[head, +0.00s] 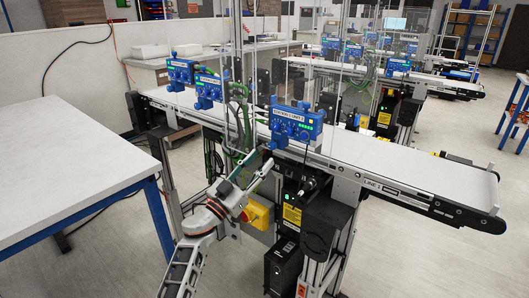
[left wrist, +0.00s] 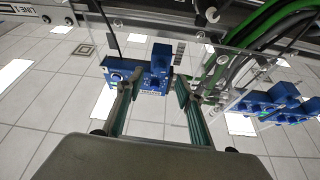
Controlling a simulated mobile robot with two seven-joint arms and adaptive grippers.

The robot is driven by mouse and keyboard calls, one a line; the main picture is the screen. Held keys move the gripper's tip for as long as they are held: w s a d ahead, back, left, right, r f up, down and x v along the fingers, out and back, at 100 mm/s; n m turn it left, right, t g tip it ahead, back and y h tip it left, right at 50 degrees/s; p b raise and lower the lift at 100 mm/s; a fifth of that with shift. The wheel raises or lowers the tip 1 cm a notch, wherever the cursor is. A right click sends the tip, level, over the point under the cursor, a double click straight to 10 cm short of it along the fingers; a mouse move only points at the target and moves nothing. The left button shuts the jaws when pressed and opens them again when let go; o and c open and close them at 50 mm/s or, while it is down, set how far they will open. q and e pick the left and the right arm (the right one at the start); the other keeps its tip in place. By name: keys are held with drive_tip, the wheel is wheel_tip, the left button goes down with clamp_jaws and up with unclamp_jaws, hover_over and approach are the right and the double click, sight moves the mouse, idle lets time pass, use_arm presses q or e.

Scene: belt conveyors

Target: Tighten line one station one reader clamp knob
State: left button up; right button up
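My left gripper (head: 262,168) reaches up from the lower left to the front side of the nearest conveyor, just below a blue station unit (head: 297,122). In the left wrist view its two fingers (left wrist: 160,84) stand apart with nothing seen between them. The blue unit (left wrist: 145,72) shows beyond the fingertips there, its picture upside down. A dark device (head: 310,184) sits on the conveyor's front side, right of my fingertips; I cannot tell whether it is the reader. I cannot make out the clamp knob clearly in either view. My right gripper is not in view.
The line-one conveyor (head: 400,170) runs to the right. Clear panels (left wrist: 140,38) and green hoses (left wrist: 262,25) are near my gripper. A yellow box with a red button (head: 257,214) stands close to my arm. A white table (head: 65,165) is at left, with open floor before it.

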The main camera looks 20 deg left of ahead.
sight(271, 148)
use_arm(q)
drive_tip(key=x, duration=0.5)
clamp_jaws()
